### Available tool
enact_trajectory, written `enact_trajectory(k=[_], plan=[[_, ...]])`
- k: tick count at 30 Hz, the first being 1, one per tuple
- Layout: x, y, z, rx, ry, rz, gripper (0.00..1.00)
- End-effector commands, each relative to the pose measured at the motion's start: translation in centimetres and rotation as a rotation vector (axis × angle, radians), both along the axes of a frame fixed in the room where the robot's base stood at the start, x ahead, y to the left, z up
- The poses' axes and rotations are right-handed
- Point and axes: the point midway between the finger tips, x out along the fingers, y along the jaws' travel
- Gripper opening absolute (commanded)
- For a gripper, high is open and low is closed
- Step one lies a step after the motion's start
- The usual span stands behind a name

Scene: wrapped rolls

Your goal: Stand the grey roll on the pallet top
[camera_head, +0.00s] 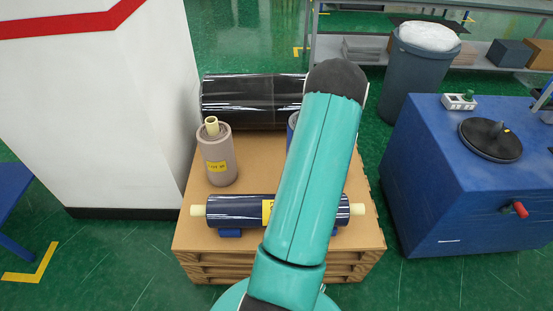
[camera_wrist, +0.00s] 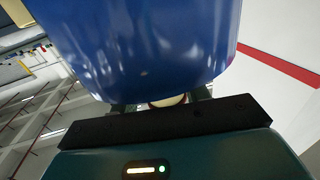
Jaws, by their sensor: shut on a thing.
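The grey roll (camera_head: 217,160) stands upright on the pallet top (camera_head: 262,165), toward its left side. Its pale core sticks up and a yellow label faces front. In the wrist view my gripper (camera_wrist: 167,101) is shut on the pale core end (camera_wrist: 170,100) of a blue wrapped roll (camera_wrist: 140,45), which fills the upper middle. In the head view my arm hides the gripper and most of that roll; a blue sliver (camera_head: 292,130) shows left of the arm. Whether that roll touches the pallet cannot be told.
A black roll (camera_head: 250,100) lies across the pallet's back. A dark blue roll (camera_head: 235,210) lies on blue supports along the front. A white wall block (camera_head: 110,110) stands close left; a blue cabinet (camera_head: 460,190) and grey bin (camera_head: 418,75) stand right.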

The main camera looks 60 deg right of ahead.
Motion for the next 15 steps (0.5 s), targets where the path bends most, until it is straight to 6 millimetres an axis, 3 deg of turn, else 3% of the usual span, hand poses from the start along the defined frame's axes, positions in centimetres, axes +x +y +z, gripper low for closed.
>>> enact_trajectory(k=[8,15], plan=[[3.8,-0.3,-1.8,0.0,-0.001,0.001,0.0],[8.7,-0.7,-3.9,-0.001,-0.002,0.0,0.0]])
